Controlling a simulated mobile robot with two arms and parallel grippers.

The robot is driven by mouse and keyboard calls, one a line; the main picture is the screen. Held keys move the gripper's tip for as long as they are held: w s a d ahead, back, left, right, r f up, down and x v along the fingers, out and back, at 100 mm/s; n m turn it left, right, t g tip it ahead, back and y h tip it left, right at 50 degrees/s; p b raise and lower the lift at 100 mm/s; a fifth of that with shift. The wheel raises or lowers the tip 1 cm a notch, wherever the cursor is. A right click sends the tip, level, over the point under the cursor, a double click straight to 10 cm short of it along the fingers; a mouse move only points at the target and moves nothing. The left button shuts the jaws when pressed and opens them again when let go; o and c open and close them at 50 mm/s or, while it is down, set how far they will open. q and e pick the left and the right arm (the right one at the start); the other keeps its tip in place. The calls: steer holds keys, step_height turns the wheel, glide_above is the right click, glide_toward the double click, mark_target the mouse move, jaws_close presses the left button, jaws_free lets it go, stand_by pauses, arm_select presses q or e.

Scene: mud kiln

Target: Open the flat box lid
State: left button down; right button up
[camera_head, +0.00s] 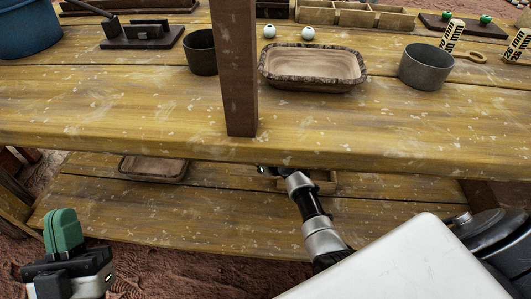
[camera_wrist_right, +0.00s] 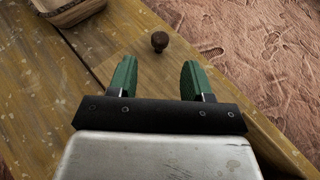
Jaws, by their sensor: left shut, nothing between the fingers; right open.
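I cannot pick out the flat box lid for certain. In the right wrist view, a small dark brown knob-like piece (camera_wrist_right: 160,41) stands on the wood beyond my right gripper (camera_wrist_right: 158,75). That gripper is open, with its green fingers apart and nothing between them. In the head view my right arm reaches under the upper board, which mostly hides its gripper. Part of a wooden box (camera_head: 322,182) shows beside that arm on the lower shelf. My left gripper (camera_head: 64,230) is shut and empty at the lower left, in front of the shelf.
The upper board (camera_head: 150,125) overhangs the lower shelf (camera_head: 120,210). A brown post (camera_head: 238,70) rises from it. A carved tray (camera_head: 315,66) and two dark pots (camera_head: 200,52) (camera_head: 425,67) stand on top. Another wooden tray (camera_head: 153,168) lies on the lower shelf.

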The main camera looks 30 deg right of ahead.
steer(key=shift+p+v, duration=0.5)
steer(key=shift+v, duration=0.6)
arm_select(q)
steer(key=shift+w+f+g+y, duration=0.25)
steer(key=shift+w+f+g, duration=0.15)
steer(key=shift+f+g, duration=0.35)
steer(key=shift+w+f+g+y, duration=0.3)
steer(key=shift+w+f+g, duration=0.1)
steer(key=shift+f+g, duration=0.35)
steer(key=shift+w+f+g+y, duration=0.25)
steer(key=shift+w+f+g, duration=0.15)
steer(key=shift+f+g, duration=0.35)
arm_select(e)
steer(key=shift+s+d+r, duration=0.1)
steer(key=shift+s+r, duration=0.05)
steer(key=shift+s, duration=0.25)
arm_select(q)
steer(key=shift+r, duration=0.1)
